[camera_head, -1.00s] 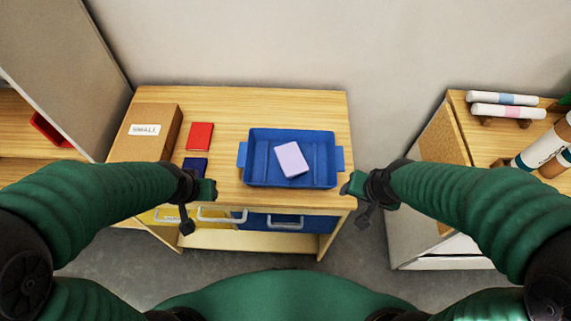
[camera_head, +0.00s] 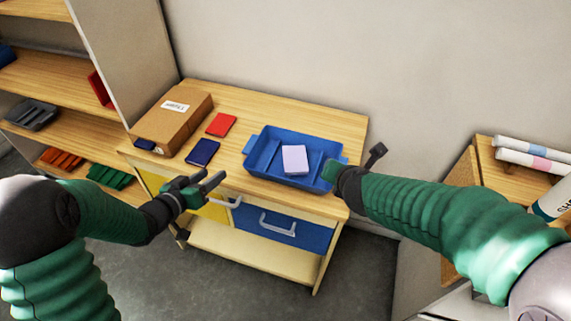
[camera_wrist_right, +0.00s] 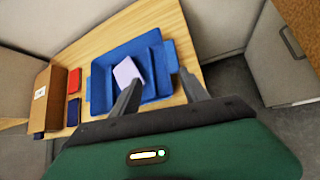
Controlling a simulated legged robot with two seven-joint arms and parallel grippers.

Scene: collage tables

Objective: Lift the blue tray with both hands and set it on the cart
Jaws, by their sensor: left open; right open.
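The blue tray (camera_head: 262,148) rests on the wooden table, with a lilac block (camera_head: 295,159) lying in it. It also shows in the right wrist view (camera_wrist_right: 104,80). My right gripper (camera_head: 333,171) is at the tray's right end, by its handle tab; the arm partly hides the contact. In the right wrist view its two fingers (camera_wrist_right: 160,92) are spread, with the tray's end between and beyond them. My left gripper (camera_head: 211,182) is open and empty, in front of the table's edge, apart from the tray's left tab. I cannot make out a cart.
A cardboard box (camera_head: 172,121), a red item (camera_head: 221,124) and a dark blue item (camera_head: 202,152) lie left of the tray. The table (camera_head: 330,115) has yellow and blue drawers below. Shelves stand at the left; another wooden surface (camera_head: 506,182) with rolls is at the right.

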